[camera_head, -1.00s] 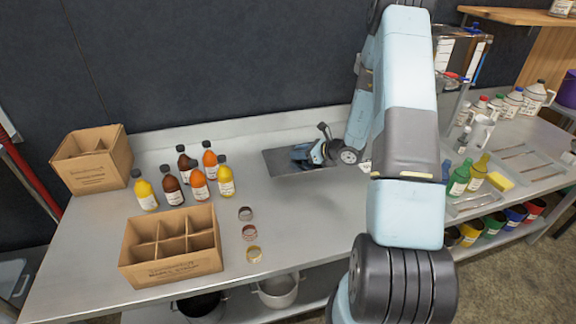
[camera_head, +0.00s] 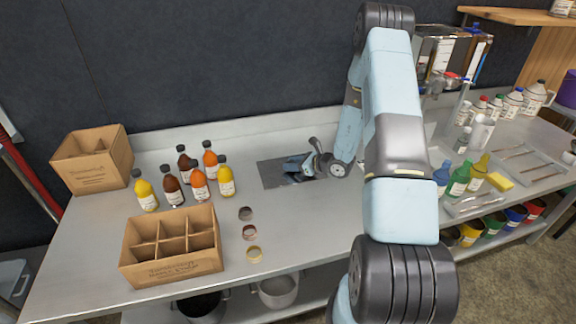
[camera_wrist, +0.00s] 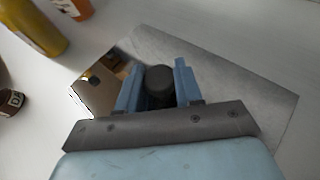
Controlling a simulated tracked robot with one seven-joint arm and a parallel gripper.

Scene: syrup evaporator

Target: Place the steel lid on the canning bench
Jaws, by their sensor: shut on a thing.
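The steel lid (camera_head: 272,174) is a flat, grey rectangular plate with a dark round knob (camera_wrist: 160,83). It is at the back middle of the canning bench (camera_head: 310,225), to the right of the bottles. My gripper (camera_head: 298,166) is above the lid. In the wrist view my gripper (camera_wrist: 158,92) has its two blue fingers on either side of the knob, shut on it. The lid's plate (camera_wrist: 225,75) looks level and close to the bench top. I cannot tell whether it touches. My gripper hides part of the plate.
Several syrup bottles (camera_head: 198,183) stand left of the lid. Bottles (camera_head: 459,180) and a tray (camera_head: 470,204) stand right. The bench front middle is clear.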

